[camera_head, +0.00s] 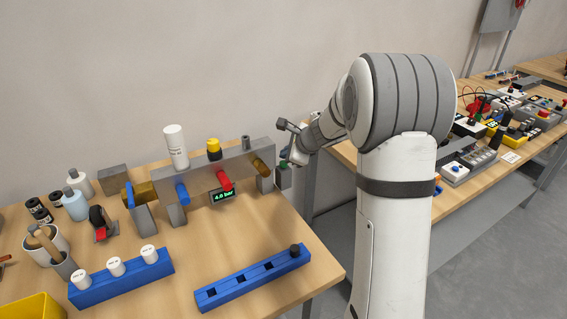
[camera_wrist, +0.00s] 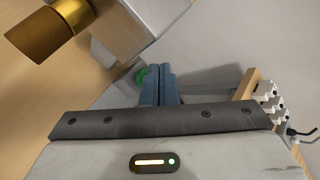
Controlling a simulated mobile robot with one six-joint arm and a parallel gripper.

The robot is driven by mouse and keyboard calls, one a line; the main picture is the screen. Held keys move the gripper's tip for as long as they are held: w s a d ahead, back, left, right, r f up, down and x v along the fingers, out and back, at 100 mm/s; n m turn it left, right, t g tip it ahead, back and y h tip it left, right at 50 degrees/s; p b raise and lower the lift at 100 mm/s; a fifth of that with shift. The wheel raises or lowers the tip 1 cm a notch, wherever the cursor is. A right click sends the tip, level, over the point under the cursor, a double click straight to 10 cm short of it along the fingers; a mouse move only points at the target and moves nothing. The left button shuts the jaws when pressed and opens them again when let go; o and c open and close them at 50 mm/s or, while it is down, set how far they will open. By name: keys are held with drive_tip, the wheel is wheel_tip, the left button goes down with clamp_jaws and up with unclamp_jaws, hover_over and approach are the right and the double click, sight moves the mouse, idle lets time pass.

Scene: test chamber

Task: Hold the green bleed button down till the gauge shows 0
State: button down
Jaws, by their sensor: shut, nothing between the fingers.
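The gauge (camera_head: 223,196) is a small dark display on the front of the grey manifold block (camera_head: 207,174), and it reads 4.0 bar. The green bleed button (camera_head: 284,164) is at the manifold's right end, small and partly hidden by my gripper. In the wrist view the green button (camera_wrist: 141,76) shows just left of my fingertips, partly covered by the left finger. My gripper (camera_wrist: 165,70) is shut, its two blue-grey fingers together with nothing between them. I cannot tell whether the fingertips touch the button.
A brass fitting (camera_wrist: 45,33) sits close left of my fingers in the wrist view. A white cylinder (camera_head: 175,146) stands on top. A blue socket rail (camera_head: 253,277) lies in front. A second bench (camera_head: 480,190) stands right.

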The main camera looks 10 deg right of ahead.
sight(286, 166)
drive_tip(key=shift+f, duration=0.1)
idle(0.5)
drive_tip(key=shift+f+b, duration=0.3)
drive_tip(key=shift+b, duration=0.2)
drive_tip(key=shift+f+b, duration=0.6)
idle(1.5)
drive_tip(key=shift+r, duration=0.1)
idle(1.7)
drive_tip(key=shift+r+p, duration=0.85)
drive_tip(key=shift+r, duration=0.05)
wheel_tip(286, 166, up, 5)
drive_tip(key=p, duration=0.4)
drive_tip(key=shift+r, duration=0.1)
